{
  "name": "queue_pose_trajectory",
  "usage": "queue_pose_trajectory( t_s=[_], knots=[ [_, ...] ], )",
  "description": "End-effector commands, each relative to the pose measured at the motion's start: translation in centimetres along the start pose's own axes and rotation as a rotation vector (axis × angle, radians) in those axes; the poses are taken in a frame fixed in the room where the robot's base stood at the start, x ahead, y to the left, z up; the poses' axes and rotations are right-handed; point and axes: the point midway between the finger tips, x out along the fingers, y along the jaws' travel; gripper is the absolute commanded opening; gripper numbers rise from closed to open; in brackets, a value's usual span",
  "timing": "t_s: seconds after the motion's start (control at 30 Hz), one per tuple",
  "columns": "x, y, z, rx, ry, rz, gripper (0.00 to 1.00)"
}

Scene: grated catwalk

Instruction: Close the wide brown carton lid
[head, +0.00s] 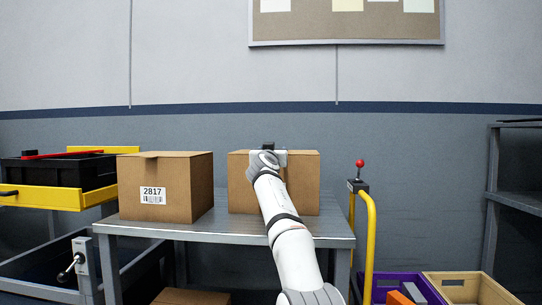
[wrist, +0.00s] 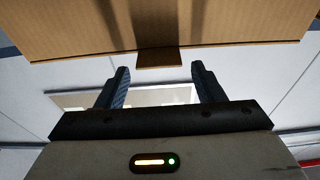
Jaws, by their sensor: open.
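The wide brown carton (head: 303,180) stands on the right of the metal table, partly hidden behind my arm. In the wrist view its brown cardboard (wrist: 230,22) fills the top of the picture, with a straight edge and a small tab (wrist: 158,57) at the middle. My gripper (wrist: 160,68) is open and empty, its two fingers on either side of the tab and close to that edge. I cannot tell if they touch it. In the head view my gripper (head: 268,148) is at the carton's upper edge. The lid's angle is not clear from these views.
Another brown carton (head: 160,190), labelled 2817, stands left on the table (head: 225,231). A yellow tray with a black bin (head: 60,172) is at far left. A yellow rail with a red-knobbed lever (head: 360,175) stands right of the table, near purple and wooden crates (head: 470,288).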

Motion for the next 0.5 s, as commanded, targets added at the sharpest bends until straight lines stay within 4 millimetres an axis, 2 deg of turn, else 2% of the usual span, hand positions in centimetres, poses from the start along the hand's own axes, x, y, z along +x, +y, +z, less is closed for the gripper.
queue_pose_trajectory(
  t_s=[0.27, 0.3, 0.5],
  knots=[
    [-2.8, 0.0, 0.7, 0.001, 0.002, -0.001, 0.62],
    [-2.9, 0.0, 0.0, 0.0, 0.0, 0.001, 0.62],
    [-4.4, -0.1, -0.1, 0.0, -0.001, 0.001, 0.62]
  ],
)
